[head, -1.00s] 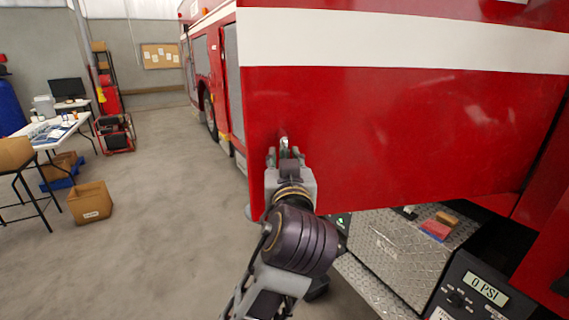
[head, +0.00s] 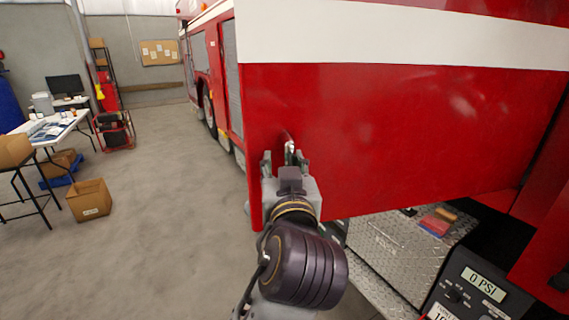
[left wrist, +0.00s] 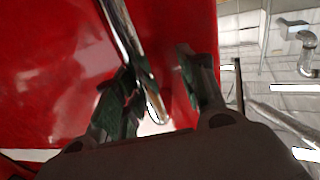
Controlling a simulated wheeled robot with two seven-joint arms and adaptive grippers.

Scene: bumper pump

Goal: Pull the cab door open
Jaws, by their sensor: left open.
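The red cab door (head: 400,130) with a white band fills the middle and right of the head view. It stands out at an angle from the truck body. Its chrome handle (head: 289,148) is near the door's left edge. My left gripper (head: 284,160) is at the handle with its fingers apart, one on each side of it. In the left wrist view the chrome handle bar (left wrist: 122,30) runs down between the spread fingers (left wrist: 160,88), close to the left finger. I cannot tell whether they touch. My right gripper is not in view.
A diamond-plate step (head: 385,245) and a pump panel reading 0 PSI (head: 470,290) lie below the door at the right. A cardboard box (head: 90,199) and a table (head: 45,135) stand at the left. The floor between them and the truck is clear.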

